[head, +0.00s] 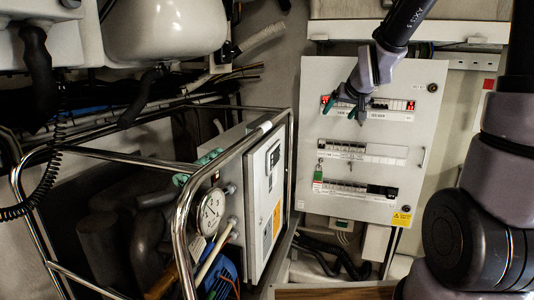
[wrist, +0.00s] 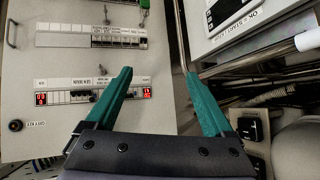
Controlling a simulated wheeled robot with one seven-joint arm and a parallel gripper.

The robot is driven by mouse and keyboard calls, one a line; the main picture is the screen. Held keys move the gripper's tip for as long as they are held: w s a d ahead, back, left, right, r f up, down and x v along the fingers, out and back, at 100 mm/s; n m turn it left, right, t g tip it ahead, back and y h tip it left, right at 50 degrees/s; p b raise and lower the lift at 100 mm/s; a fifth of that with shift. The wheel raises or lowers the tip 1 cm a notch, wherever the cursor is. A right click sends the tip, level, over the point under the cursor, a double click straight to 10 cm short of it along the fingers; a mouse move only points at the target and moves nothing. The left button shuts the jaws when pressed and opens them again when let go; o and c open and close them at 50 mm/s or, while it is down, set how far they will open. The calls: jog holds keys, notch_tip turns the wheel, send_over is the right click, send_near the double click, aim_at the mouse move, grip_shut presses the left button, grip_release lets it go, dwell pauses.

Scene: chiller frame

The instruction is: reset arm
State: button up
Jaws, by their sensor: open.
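My gripper (head: 346,109) is in front of the upper part of the grey electrical panel (head: 312,130) in the head view. Its green fingers partly cover the top breaker row (head: 385,106). In the wrist view my gripper (wrist: 158,74) is open, with its two green fingers spread and nothing between them. The panel (wrist: 35,110) fills the left of that view, appearing upside down. I cannot tell whether the fingers touch the panel.
A chrome tube frame (head: 185,235) with a pressure gauge (head: 211,209) and a grey control box (head: 265,195) stands left of the panel. A green lockout tag (head: 318,174) sits on the panel's left side. Pipes and a white tank (head: 165,28) fill the upper left.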

jog(key=s+r+m+g, duration=0.1)
jog(key=s+r, duration=0.1)
jog(key=s, duration=0.6)
jog(key=s+d+r+m+g, duration=0.1)
jog(key=s+r, duration=0.2)
jog(key=s, duration=0.6)
jog(key=s+d+r+m+g+y, duration=0.1)
jog(key=s+r, duration=0.1)
jog(key=s, duration=0.7)
jog(key=shift+d+r, duration=0.25)
jog(key=shift+r, duration=0.05)
